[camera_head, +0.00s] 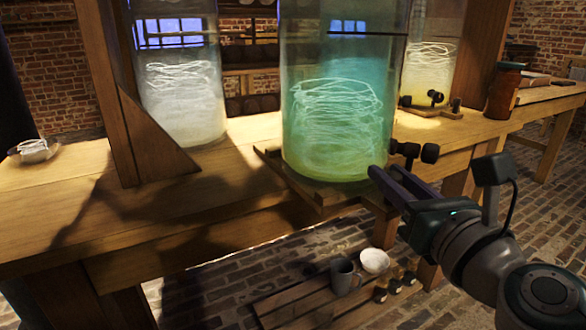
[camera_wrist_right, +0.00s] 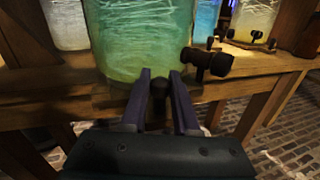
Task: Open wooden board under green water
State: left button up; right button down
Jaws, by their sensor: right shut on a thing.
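The jar of green water (camera_head: 335,110) stands on a wooden board (camera_head: 318,202) at the front edge of the bench, in the middle of the head view. It also shows in the wrist view (camera_wrist_right: 140,40). My right gripper (camera_head: 376,172) reaches in from the right at the jar's lower right, by the board. In the wrist view its two purple fingers (camera_wrist_right: 162,80) are closed around a small dark knob (camera_wrist_right: 160,88) just below the jar's base. A black valve (camera_head: 415,152) sits to the right of the jar, apart from the fingers. My left gripper is not in view.
A jar of clear water (camera_head: 180,90) stands left, behind a wooden post and brace (camera_head: 145,140). A yellow jar (camera_head: 428,70) and a brown jar (camera_head: 504,92) stand at right. A mug (camera_head: 344,275) and white bowl (camera_head: 374,261) are on a low slatted shelf below.

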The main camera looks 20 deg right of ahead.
jog(key=shift+s, duration=0.25)
jog(key=c, duration=0.7)
grip_release()
jog(key=shift+o, duration=0.2)
jog(key=s+a+b, duration=0.1)
jog(key=s, duration=0.8)
jog(key=shift+s+a, duration=0.4)
